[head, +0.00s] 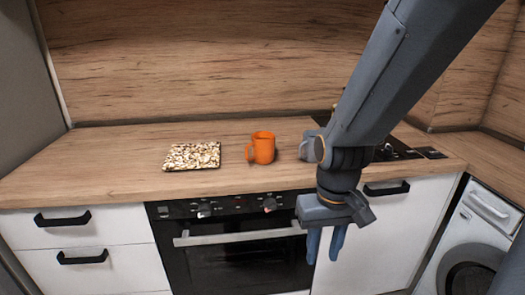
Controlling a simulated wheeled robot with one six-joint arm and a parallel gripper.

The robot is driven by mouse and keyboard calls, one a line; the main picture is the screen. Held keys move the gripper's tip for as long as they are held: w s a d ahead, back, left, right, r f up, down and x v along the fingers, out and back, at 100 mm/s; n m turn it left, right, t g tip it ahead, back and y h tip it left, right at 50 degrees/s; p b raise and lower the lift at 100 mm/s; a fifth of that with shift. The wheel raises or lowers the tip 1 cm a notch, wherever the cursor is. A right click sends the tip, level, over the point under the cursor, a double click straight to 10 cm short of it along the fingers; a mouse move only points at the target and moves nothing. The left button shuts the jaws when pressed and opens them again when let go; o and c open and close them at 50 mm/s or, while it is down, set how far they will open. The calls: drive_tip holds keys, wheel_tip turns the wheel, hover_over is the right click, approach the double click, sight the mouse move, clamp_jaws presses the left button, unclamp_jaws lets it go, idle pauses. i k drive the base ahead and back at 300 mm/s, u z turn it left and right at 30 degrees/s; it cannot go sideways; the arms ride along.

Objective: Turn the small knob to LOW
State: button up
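The oven (250,262) is built in below the worktop, with a black control panel along its top. My gripper (325,246) hangs fingers down in front of the cabinets, right of the oven's handle. Its two blue fingers stand apart with nothing between them. My gripper and wrist hide the panel's right end.
An orange mug (264,149) and a speckled board (192,156) stand on the wooden worktop (110,172). A black hob (397,150) is partly hidden behind my arm. The oven handle (235,238) sticks out below the panel. A washing machine (468,245) stands at right.

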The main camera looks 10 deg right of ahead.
sight(388, 150)
drive_tip(key=z, duration=0.75)
